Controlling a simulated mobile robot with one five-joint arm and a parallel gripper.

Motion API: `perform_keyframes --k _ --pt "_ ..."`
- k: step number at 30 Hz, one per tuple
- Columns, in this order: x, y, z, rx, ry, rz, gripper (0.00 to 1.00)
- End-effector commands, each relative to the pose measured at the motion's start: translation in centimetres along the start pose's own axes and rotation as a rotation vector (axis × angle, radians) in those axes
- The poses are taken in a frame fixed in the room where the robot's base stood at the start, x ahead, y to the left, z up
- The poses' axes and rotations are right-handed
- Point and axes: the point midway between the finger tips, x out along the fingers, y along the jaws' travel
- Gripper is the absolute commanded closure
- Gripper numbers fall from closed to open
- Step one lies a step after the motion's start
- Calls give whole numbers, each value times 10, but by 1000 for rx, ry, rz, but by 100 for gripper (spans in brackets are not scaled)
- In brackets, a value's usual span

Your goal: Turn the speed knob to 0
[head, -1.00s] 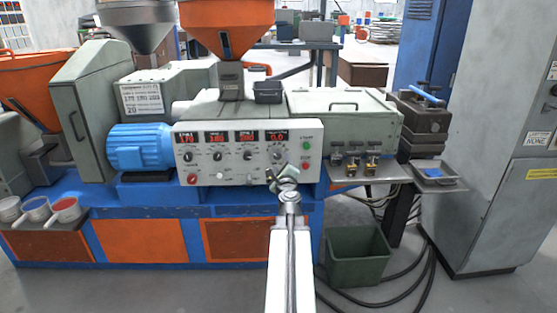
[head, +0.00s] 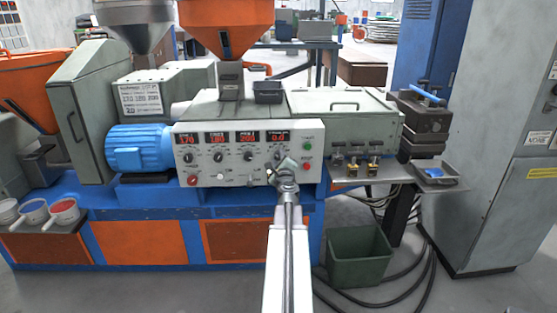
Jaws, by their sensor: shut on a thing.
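The white control panel (head: 232,173) is on the front of the machine, with a row of red number displays above dark knobs. The rightmost display (head: 277,137) seems to read 0.0, in small digits. Below it is the speed knob (head: 277,155), partly hidden by my gripper. My gripper (head: 281,163) is at the end of my raised arm, at the right part of the panel. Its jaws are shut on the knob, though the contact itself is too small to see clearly. The knob's pointer cannot be made out.
Green and red buttons (head: 307,155) are just right of my gripper. A metal shelf (head: 400,172) with brass fittings juts out farther right. A green bin (head: 357,257) and black cables are on the floor. Small bowls (head: 64,210) stand at the left.

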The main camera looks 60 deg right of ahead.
Motion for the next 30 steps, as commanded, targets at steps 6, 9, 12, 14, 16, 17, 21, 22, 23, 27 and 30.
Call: perform_keyframes --k 6,9,12,14,16,17,21,22,23,27,30 --pt "3 -1 -1 -5 1 -1 100" --pt "4 -2 -1 -11 2 -1 100" --pt "4 -2 -1 -22 3 -1 100" --pt "4 -2 -1 -33 3 0 100" --pt "4 -2 -1 -52 4 1 100" --pt "4 -2 -1 -64 5 1 100" --pt "4 -3 -1 -137 7 4 100" --pt "4 -3 -1 -158 8 5 100" --pt "4 -3 -1 -180 9 6 100" --pt "4 -3 -1 -280 14 11 100" --pt "4 -3 -1 -347 17 14 100"
